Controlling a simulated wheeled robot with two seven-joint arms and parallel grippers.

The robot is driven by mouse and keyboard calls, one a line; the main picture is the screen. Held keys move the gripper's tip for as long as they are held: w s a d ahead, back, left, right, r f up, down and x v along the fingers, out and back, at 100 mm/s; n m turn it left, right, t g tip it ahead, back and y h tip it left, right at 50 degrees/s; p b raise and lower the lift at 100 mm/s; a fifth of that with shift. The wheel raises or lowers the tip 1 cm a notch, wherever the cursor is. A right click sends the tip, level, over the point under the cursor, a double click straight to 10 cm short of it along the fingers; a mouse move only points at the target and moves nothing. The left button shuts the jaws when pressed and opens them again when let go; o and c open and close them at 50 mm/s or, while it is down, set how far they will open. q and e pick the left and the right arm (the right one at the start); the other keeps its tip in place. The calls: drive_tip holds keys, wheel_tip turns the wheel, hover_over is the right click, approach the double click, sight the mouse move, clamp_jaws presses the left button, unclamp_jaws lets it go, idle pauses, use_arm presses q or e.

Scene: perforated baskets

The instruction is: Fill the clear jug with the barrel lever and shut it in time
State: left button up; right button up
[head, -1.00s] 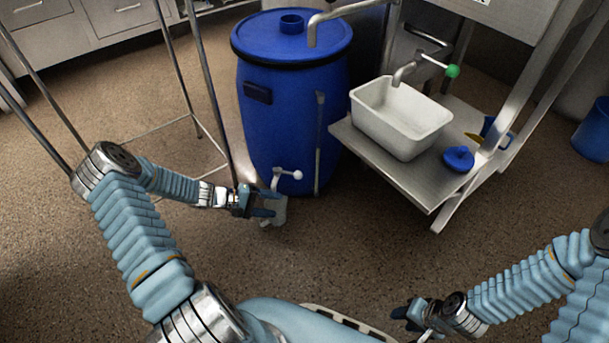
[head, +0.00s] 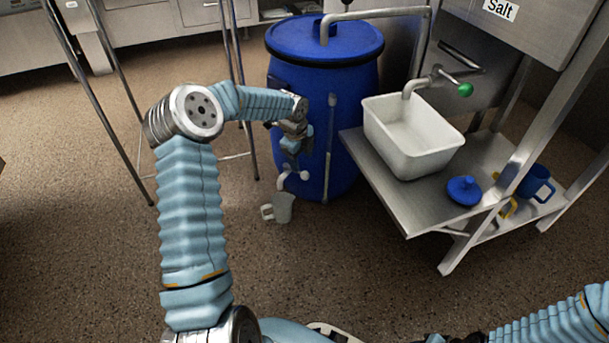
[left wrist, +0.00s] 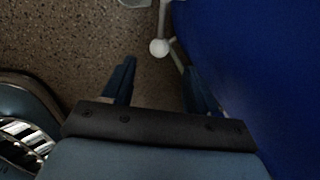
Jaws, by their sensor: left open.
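The blue barrel (head: 345,110) stands on the floor. Low on its front is a tap whose lever ends in a white knob (head: 305,175); the knob also shows in the left wrist view (left wrist: 159,47). The pale clear jug (head: 283,208) is upright below the spout, its handle to the left. Its contents cannot be made out. Only a pale edge of what looks like the jug (left wrist: 134,3) shows in the left wrist view. My left gripper (head: 291,158) is open and empty, pointing down just above the tap. My right gripper is mostly cut off at the bottom edge.
A steel bench (head: 395,194) stands right of the barrel, with a white basin (head: 412,160) and a blue lid (head: 464,190). A blue mug (head: 535,182) is farther right. A metal frame stands left of the barrel. The floor in front is clear.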

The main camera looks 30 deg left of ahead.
sight(304, 172)
use_arm(q)
drive_tip(key=f, duration=0.2)
drive_tip(key=w+f+b, duration=0.1)
drive_tip(key=f, duration=0.4)
drive_tip(key=shift+w+f, duration=0.2)
drive_tip(key=shift+f, duration=0.15)
clamp_jaws()
